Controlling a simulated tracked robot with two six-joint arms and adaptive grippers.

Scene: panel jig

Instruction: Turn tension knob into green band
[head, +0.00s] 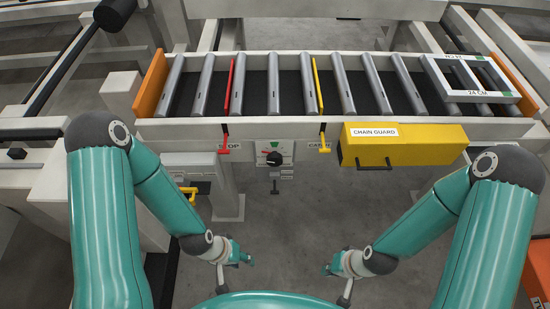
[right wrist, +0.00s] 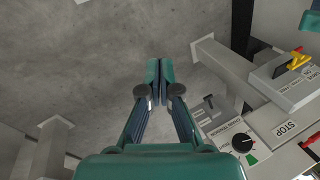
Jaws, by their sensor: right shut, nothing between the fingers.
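The tension knob (head: 274,159) is a round black knob on a pale panel under the conveyor's front rail. A green patch (head: 286,147) and a red mark lie around it; the pointer's exact direction is too small to tell. In the right wrist view the knob (right wrist: 242,144) is at the lower right, with the green band (right wrist: 252,160) beside it. My right gripper (head: 328,268) is shut and empty, below and to the right of the knob, apart from it. Its closed fingers (right wrist: 159,72) point over bare floor. My left gripper (head: 248,260) is below the knob, apart from it; its fingers are too small to judge.
A red STOP lever (head: 225,145) is left of the knob and a yellow lever (head: 324,144) right of it. A yellow chain guard box (head: 405,145) with a handle sticks out further right. The conveyor rollers (head: 272,84) lie above. Open floor surrounds both grippers.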

